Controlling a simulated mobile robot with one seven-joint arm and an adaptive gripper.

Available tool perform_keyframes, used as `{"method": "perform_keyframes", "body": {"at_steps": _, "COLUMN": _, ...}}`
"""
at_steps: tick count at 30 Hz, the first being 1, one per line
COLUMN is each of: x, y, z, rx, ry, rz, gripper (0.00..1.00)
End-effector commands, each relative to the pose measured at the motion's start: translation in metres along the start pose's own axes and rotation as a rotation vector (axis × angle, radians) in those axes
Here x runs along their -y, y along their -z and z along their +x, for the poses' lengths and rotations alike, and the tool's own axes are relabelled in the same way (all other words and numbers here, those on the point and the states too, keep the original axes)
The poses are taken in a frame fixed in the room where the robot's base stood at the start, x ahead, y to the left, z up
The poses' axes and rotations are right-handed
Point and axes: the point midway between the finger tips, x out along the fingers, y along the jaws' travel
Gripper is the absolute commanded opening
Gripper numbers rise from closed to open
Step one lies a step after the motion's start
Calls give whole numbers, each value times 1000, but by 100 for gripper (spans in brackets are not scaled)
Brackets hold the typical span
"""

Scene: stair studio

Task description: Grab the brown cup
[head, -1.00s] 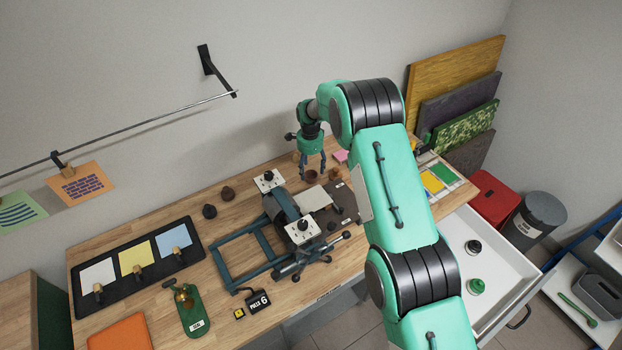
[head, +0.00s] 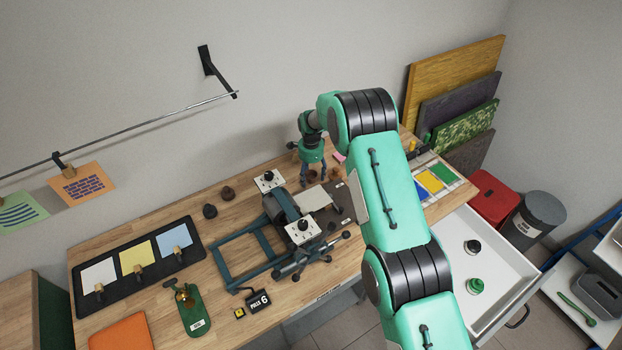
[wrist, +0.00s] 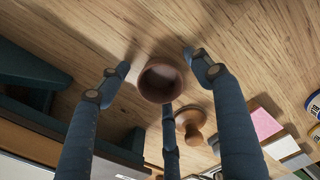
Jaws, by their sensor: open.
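The brown cup (wrist: 161,82) shows in the wrist view, its round mouth facing the camera, on the wooden bench top. My gripper (wrist: 156,84) is open, with its three blue-grey fingers spread around the cup. Two fingertips are at the cup's left and right, and one is just below it in the picture. I cannot tell whether any finger touches it. In the head view my gripper (head: 313,177) points down at the back of the bench, and its fingers partly hide the cup.
A brown knob-like piece (wrist: 190,126) stands close to the cup. A pink block (wrist: 264,124) lies to the right. A dark teal frame press (head: 240,252) stands left of my gripper on the bench. Two dark lumps (head: 210,211) lie further left. A white drawer (head: 495,255) is open at right.

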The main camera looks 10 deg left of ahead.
Motion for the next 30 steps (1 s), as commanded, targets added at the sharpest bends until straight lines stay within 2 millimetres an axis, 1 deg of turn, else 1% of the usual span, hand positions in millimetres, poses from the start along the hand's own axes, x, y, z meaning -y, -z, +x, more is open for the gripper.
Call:
{"method": "perform_keyframes", "body": {"at_steps": 3, "x": 0, "y": 0, "z": 0, "rx": 0, "ry": 0, "rz": 0, "gripper": 65}}
{"method": "perform_keyframes", "body": {"at_steps": 4, "x": 0, "y": 0, "z": 0, "rx": 0, "ry": 0, "rz": 0, "gripper": 63}}
{"method": "perform_keyframes", "body": {"at_steps": 8, "x": 0, "y": 0, "z": 0, "rx": 0, "ry": 0, "rz": 0, "gripper": 37}}
{"method": "perform_keyframes", "body": {"at_steps": 9, "x": 0, "y": 0, "z": 0, "rx": 0, "ry": 0, "rz": 0, "gripper": 29}}
{"method": "perform_keyframes", "body": {"at_steps": 11, "x": 0, "y": 0, "z": 0, "rx": 0, "ry": 0, "rz": 0, "gripper": 17}}
{"method": "perform_keyframes", "body": {"at_steps": 23, "x": 0, "y": 0, "z": -3, "rx": 0, "ry": 1, "rz": 0, "gripper": 16}}
{"method": "perform_keyframes", "body": {"at_steps": 26, "x": 1, "y": 0, "z": -8, "rx": 0, "ry": 2, "rz": 0, "gripper": 16}}
{"method": "perform_keyframes", "body": {"at_steps": 30, "x": 1, "y": 0, "z": -20, "rx": 0, "ry": 3, "rz": 0, "gripper": 16}}
